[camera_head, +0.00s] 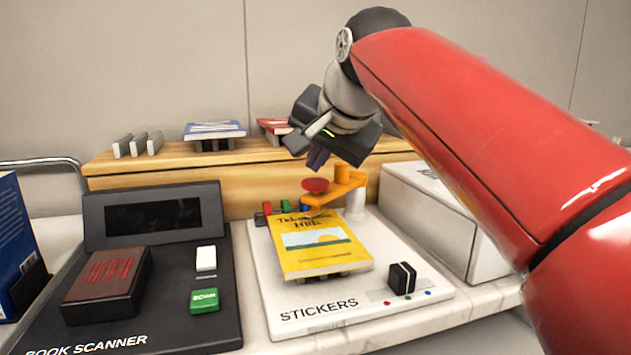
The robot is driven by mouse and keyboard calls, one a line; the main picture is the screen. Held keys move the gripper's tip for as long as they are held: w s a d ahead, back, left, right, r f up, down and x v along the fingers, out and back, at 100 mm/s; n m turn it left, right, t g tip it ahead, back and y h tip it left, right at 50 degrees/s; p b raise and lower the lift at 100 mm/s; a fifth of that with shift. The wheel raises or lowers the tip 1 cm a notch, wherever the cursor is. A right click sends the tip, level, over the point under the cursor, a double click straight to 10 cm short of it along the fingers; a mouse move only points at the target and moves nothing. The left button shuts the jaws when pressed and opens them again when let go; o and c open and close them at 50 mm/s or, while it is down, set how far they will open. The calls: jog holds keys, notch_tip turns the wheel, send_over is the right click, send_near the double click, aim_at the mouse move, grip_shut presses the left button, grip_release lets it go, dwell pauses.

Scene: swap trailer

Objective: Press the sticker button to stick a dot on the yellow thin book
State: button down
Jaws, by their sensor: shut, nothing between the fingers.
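The thin yellow book (313,262) lies on a dark support on the white sticker station (283,314), its cover facing up. An orange arm (337,188) on a white post reaches over the book's top edge. A red round button (315,185) sits on the end of this arm. My gripper (317,158) is shut and empty, pointing down just above the red button. I cannot tell whether the fingertips touch it. No dot is clearly visible on the book's cover.
Left stands the book scanner (190,325) with a dark screen and a green button (204,300). A black slider knob (402,278) is at the station's right. A wooden shelf (180,176) runs behind. A white box (430,215) stands right. A blue book (18,245) stands far left.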

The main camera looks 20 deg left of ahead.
aim_at(318, 184)
jog(key=shift+f, duration=0.1)
dwell(0.5)
jog(key=shift+f+b, duration=0.3)
jog(key=shift+f+b, duration=0.55)
jog(key=shift+f, duration=0.2)
dwell(0.7)
dwell(0.3)
jog(key=shift+r+p, duration=1.15)
jog(key=shift+p, duration=0.05)
notch_tip(318, 184, up, 5)
jog(key=p, duration=0.4)
jog(key=shift+r+p, duration=0.1)
jog(key=shift+p, duration=0.25)
